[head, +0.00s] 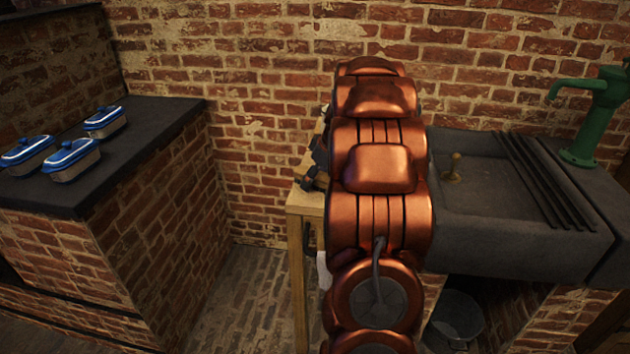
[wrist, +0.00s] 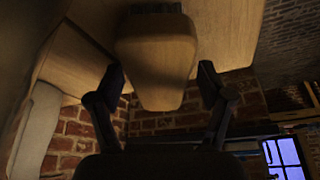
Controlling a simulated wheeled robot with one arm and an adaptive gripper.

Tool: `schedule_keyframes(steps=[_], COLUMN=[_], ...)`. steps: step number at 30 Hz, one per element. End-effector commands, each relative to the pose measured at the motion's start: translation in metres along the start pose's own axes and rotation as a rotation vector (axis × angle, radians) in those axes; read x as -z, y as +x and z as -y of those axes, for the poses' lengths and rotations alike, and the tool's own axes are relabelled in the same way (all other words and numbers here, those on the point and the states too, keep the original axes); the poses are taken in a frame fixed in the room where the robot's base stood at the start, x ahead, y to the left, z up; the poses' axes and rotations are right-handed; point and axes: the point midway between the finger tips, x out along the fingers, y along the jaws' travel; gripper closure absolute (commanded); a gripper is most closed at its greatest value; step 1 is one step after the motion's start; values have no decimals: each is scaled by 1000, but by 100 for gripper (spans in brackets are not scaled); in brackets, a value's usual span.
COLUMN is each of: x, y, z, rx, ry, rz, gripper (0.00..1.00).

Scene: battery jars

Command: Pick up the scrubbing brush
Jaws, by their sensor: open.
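In the wrist view, a light wooden block with a rounded, tapering end, which looks like the scrubbing brush (wrist: 156,62), sits between the two dark fingers of my gripper (wrist: 160,78). The fingers are open, one on each side, with a gap showing beside the block's narrow end. A dark patch lies across the block's upper part; I cannot tell whether it is bristles or shadow. In the head view, my copper arm hides the brush. Only dark parts of my gripper show at the arm's left, over a wooden table (head: 297,208).
A stone sink (head: 510,235) with a green pump (head: 592,115) stands right of my arm. A metal bucket (head: 456,318) is below it. Blue-lidded dishes (head: 72,160) stand on a dark counter (head: 165,110) at left. A pale cloth (head: 323,270) hangs by the table. A brick wall is behind.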

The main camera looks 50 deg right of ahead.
Motion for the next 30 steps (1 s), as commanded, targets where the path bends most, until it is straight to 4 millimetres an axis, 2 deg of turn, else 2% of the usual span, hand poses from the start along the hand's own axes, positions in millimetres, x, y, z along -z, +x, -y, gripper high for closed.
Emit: schedule_keyframes(steps=[8,27,30], x=[0,0,0], y=[0,0,0], z=[0,0,0], rx=[0,0,0], ry=[0,0,0], rz=[0,0,0], gripper=[21,88,95])
